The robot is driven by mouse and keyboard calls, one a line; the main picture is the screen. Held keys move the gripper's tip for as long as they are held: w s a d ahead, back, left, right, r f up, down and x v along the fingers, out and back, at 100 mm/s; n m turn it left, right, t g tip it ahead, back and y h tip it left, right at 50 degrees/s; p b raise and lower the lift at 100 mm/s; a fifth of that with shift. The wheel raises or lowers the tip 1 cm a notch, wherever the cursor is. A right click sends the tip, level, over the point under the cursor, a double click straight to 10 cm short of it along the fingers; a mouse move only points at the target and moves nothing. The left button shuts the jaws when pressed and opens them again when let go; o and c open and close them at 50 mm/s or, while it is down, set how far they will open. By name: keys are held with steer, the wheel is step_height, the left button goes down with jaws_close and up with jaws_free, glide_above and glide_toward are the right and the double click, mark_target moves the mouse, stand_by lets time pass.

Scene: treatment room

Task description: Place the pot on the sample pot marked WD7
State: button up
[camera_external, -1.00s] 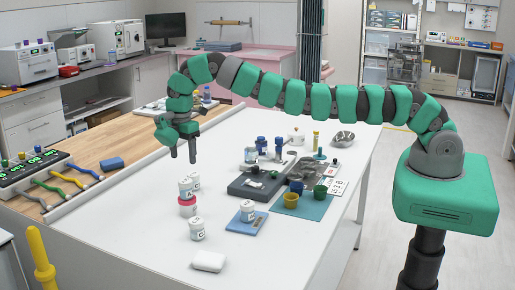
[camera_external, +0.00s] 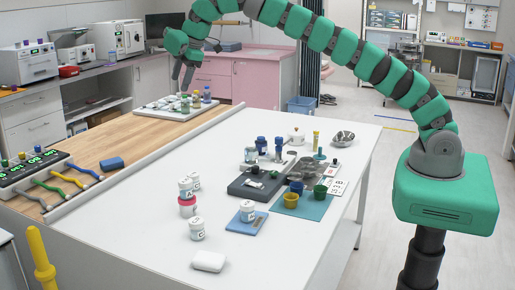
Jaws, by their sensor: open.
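Several white labelled pots are on the white table. One white pot (camera_external: 186,188) appears directly above a red-lidded pot (camera_external: 187,208); I cannot tell if it is stacked or just behind. Another white pot (camera_external: 195,183) is partly hidden behind them. A white pot (camera_external: 197,229) stands alone in front, and another (camera_external: 247,210) is on a blue mat (camera_external: 243,228). The labels are too small to read, so I cannot tell which is WD7. My gripper (camera_external: 182,76) is open and empty, pointing down, high in the picture and apart from these pots.
A white rack (camera_external: 170,113) with small coloured-cap bottles sits on the wooden surface below my gripper. A dark tray (camera_external: 240,189), a teal mat (camera_external: 318,207) with yellow and green cups, and blue-capped jars (camera_external: 261,145) crowd the table's middle. A white block (camera_external: 208,262) lies in front.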

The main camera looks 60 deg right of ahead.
steer(key=s+d+r+m+t, duration=0.2)
steer(key=s+d+r, duration=0.1)
steer(key=r, duration=0.6)
steer(key=s+d+r+m+t, duration=0.2)
steer(key=s+d+r, duration=0.15)
steer(key=r, duration=0.45)
steer(key=s+d+r+m+t, duration=0.15)
steer(key=s+r, duration=0.25)
steer(key=r, duration=0.5)
steer(key=s+d+r+m+t, duration=0.2)
steer(key=s+d+r+m, duration=0.1)
steer(key=s+r, duration=0.4)
steer(key=s+d+r+m+t, duration=0.3)
steer(key=s+r, duration=0.5)
steer(key=s, duration=0.6)
steer(key=shift+s+d+t+h, duration=0.2)
steer(key=shift+d+t+h, duration=0.2)
steer(key=shift+d, duration=0.4)
steer(key=shift+f, duration=0.1)
step_height(320, 180, down, 15)
steer(key=b, duration=1.5)
